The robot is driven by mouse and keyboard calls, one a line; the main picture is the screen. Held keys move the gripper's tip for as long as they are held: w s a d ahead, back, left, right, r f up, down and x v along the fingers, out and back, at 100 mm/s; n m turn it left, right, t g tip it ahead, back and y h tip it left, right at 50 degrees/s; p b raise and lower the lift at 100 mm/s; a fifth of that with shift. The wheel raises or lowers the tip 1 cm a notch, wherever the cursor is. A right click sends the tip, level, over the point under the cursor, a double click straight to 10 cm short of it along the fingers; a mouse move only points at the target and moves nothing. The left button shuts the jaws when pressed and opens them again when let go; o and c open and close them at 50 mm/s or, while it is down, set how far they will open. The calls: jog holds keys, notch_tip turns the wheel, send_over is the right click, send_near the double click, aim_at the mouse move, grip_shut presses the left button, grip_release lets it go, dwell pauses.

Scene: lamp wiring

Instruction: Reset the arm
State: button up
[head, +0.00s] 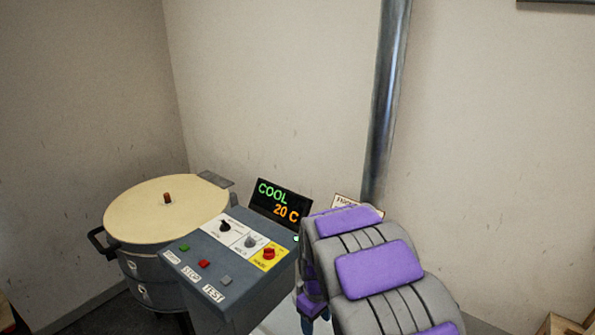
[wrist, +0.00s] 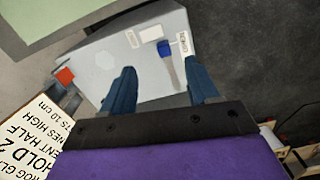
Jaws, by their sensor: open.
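My arm, grey with purple pads, rises at the lower right of the head view and bends down at its far end. My gripper (wrist: 162,82) shows in the wrist view as two blue fingers, spread apart with nothing held between them. Beyond the fingers is a light grey box (wrist: 118,62) with a blue lever, white labels and a red square part at its left. I cannot tell whether the fingers touch it. In the head view my gripper is mostly hidden behind the arm; only a bit of blue shows low down.
A control console (head: 219,260) with knobs and buttons stands left of my arm. Its display (head: 279,204) reads COOL 20 C. A lidded round vat (head: 150,212) is further left. A metal pipe (head: 387,100) runs up the wall. A printed sign (wrist: 35,135) lies lower left in the wrist view.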

jog(key=s+d+r+m, duration=0.3)
jog(key=s+r, duration=0.1)
jog(key=s, duration=0.7)
jog(key=s+d+r+m+g, duration=0.1)
jog(key=s+d+r+m, duration=0.2)
jog(key=s, duration=0.8)
jog(key=s+d+r+m, duration=0.2)
jog(key=s+r, duration=0.4)
jog(key=s, duration=0.5)
jog(key=shift+s+d+r+m+g, duration=0.15)
jog(key=shift+d+m+g, duration=0.2)
jog(key=shift+d, duration=0.3)
